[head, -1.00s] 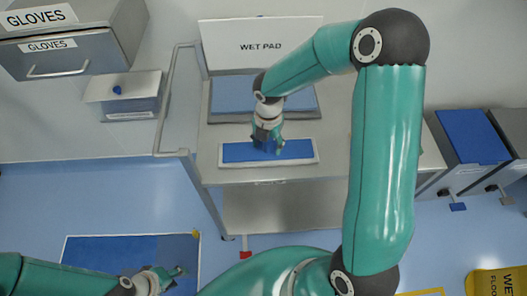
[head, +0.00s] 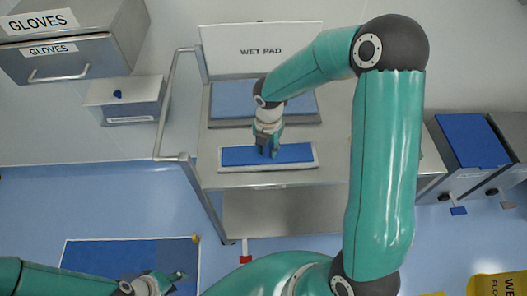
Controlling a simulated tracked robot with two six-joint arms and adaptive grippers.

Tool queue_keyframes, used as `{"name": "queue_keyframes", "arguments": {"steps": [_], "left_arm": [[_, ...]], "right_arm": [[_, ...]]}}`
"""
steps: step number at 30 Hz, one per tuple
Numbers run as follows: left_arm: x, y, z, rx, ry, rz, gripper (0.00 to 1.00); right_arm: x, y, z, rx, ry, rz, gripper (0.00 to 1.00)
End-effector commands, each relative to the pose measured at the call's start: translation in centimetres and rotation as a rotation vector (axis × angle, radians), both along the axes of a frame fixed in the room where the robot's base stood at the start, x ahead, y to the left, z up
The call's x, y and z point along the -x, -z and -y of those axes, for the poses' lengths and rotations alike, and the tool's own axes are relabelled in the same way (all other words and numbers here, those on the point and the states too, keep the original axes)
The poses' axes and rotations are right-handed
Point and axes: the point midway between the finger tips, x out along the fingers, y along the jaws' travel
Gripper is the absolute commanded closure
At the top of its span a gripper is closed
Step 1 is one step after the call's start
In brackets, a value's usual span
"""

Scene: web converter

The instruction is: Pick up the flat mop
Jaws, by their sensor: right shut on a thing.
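The flat mop (head: 240,156) is a long blue piece with a light border around it, on the top of the metal cart. My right gripper (head: 268,151) points down over its middle and is shut on it; the fingers partly hide the grip spot. I cannot tell if the mop is clear of the cart top. My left gripper (head: 176,278) is at the lower left, low in the view, well away from the mop, with its fingers apart and empty.
The metal cart (head: 300,181) has a side rail (head: 165,110) on its left. Behind the mop stand a blue-filled tray (head: 235,100) and a WET PAD sign (head: 260,40). Blue-lidded bins (head: 472,140) stand at right, a yellow floor sign (head: 497,285) below them.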

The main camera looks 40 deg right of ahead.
Motion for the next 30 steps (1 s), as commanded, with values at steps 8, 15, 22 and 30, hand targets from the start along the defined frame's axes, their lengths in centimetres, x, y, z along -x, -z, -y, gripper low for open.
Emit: {"name": "queue_keyframes", "arguments": {"steps": [8, 15, 22, 30], "left_arm": [[0.0, -0.1, 0.0, 0.0, 0.0, 0.0, 0.6], [0.0, 0.0, 0.0, 0.0, 0.0, 0.0, 0.6], [0.0, 0.2, 0.0, 0.0, 0.0, 0.0, 0.6], [0.0, 0.1, 0.0, 0.0, 0.0, 0.0, 0.6]], "right_arm": [[-0.2, -2.6, 0.0, 0.001, 0.001, 0.006, 1.0], [-0.2, -8.2, 0.0, 0.002, 0.0, 0.01, 1.0], [-0.2, -14.5, 0.0, 0.001, 0.0, 0.009, 1.0], [-0.1, -19.0, 0.0, 0.0, -0.001, 0.004, 1.0]]}}
